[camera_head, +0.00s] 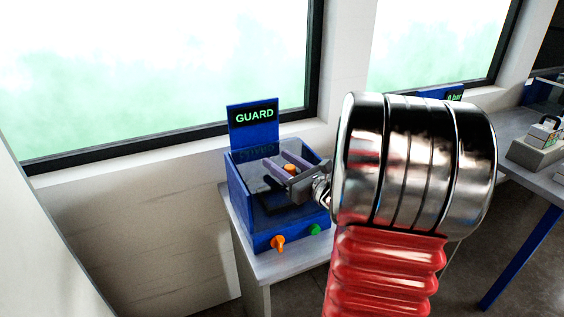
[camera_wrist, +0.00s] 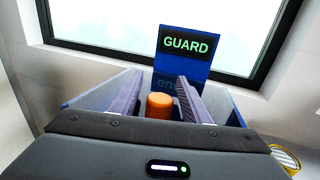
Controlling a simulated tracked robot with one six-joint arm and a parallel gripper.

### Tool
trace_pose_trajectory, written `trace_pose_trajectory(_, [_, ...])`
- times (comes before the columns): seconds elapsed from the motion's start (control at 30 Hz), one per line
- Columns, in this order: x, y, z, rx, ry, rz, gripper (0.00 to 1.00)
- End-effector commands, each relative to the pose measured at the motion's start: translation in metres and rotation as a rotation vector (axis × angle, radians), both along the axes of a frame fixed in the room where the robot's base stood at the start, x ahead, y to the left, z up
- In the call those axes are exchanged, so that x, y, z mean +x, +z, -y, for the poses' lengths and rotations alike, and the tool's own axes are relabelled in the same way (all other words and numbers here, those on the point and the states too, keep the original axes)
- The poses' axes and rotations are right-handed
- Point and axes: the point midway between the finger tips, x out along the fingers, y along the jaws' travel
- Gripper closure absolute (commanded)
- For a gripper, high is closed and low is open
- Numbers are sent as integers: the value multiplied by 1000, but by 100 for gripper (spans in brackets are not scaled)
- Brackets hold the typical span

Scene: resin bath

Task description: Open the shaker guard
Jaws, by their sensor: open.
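The shaker (camera_head: 260,243) is a blue box on a small bench below the window, with a green GUARD sign (camera_head: 254,115) at its back; the sign also shows in the wrist view (camera_wrist: 187,46). An orange knob (camera_wrist: 159,106) stands between the two purple fingers of my gripper (camera_wrist: 159,82), with gaps on both sides. In the head view my gripper (camera_head: 284,167) is over the box, open, with the orange knob (camera_head: 290,168) by its fingers. I cannot tell whether the guard is open or shut. The knob's base is hidden.
An orange knob (camera_head: 278,243) and a green button (camera_head: 315,230) are on the box's front. A window and wall stand close behind. A grey bench (camera_head: 510,125) holds equipment at the right. A yellow-rimmed round thing (camera_wrist: 284,157) lies low right in the wrist view.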

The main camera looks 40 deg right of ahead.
Motion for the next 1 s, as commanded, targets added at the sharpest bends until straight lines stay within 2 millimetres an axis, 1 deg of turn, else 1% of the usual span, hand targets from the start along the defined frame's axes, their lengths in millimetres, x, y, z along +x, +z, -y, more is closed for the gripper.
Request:
trace_pose_trajectory(0.17, [0, 0, 0, 0, 0, 0, 57])
trace_pose_trajectory(0.2, [0, 0, 0, 0, 0, 0, 58])
trace_pose_trajectory(0.8, [-1, 0, 0, 0, -1, 0, 100])
trace_pose_trajectory(1.0, [-1, 0, 0, 0, -1, 0, 100])
